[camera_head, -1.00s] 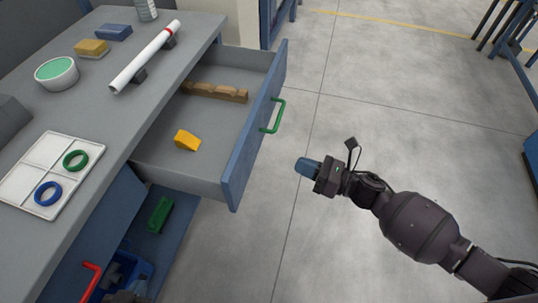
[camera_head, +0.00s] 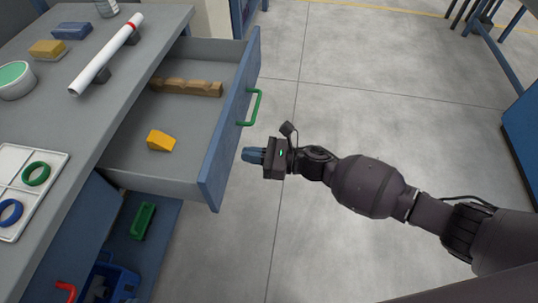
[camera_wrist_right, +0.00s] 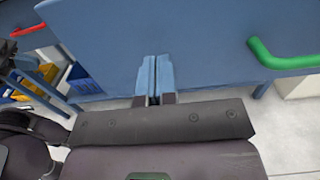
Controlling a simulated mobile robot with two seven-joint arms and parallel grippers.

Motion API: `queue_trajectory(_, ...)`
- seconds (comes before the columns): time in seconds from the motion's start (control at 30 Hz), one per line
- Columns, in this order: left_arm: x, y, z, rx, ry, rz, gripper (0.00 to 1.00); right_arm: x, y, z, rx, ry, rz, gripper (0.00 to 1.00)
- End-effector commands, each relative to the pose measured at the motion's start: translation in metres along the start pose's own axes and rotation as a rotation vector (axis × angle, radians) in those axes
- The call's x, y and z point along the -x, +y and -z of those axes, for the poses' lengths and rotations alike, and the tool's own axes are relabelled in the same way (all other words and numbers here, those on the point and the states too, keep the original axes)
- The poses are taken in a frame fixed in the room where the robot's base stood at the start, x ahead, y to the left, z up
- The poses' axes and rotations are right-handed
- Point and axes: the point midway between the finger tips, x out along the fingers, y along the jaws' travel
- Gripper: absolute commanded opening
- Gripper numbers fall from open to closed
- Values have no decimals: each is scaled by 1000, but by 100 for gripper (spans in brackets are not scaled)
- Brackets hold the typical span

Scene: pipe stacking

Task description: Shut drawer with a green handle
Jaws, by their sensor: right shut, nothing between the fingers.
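The drawer (camera_head: 226,130) with a green handle (camera_head: 253,108) stands pulled out from the workbench. Its blue front faces right, and inside lie a yellow block (camera_head: 160,140) and a brown notched wooden piece (camera_head: 187,87). My right gripper (camera_head: 246,155) is shut and empty, just right of the drawer front and nearer the camera than the handle. In the right wrist view, the shut fingers (camera_wrist_right: 154,80) point at the blue drawer front (camera_wrist_right: 205,45), with the green handle (camera_wrist_right: 285,55) to their right. I cannot tell whether they touch. My left gripper is not in view.
A lower blue compartment with a red handle (camera_head: 66,289) stands open below, holding a green piece (camera_head: 144,221) and a blue bin (camera_head: 118,282). A white pipe (camera_head: 105,56) and a tray with rings (camera_head: 40,153) lie on the bench top.

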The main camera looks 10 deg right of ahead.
Motion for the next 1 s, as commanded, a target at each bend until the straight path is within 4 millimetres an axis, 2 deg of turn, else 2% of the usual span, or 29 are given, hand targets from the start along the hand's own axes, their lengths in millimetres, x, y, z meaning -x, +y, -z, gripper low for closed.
queue_trajectory(0.1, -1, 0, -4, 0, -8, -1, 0, -19, 0, 1, -2, 0, -1, 0)
queue_trajectory(0.3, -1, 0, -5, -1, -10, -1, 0, -37, 0, 1, -1, 1, 0, 0)
queue_trajectory(0.83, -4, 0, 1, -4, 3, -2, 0, -43, 0, 0, -1, 0, 1, 0)
queue_trajectory(1.0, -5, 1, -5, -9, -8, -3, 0, -55, 1, 2, -4, -2, 0, 0)
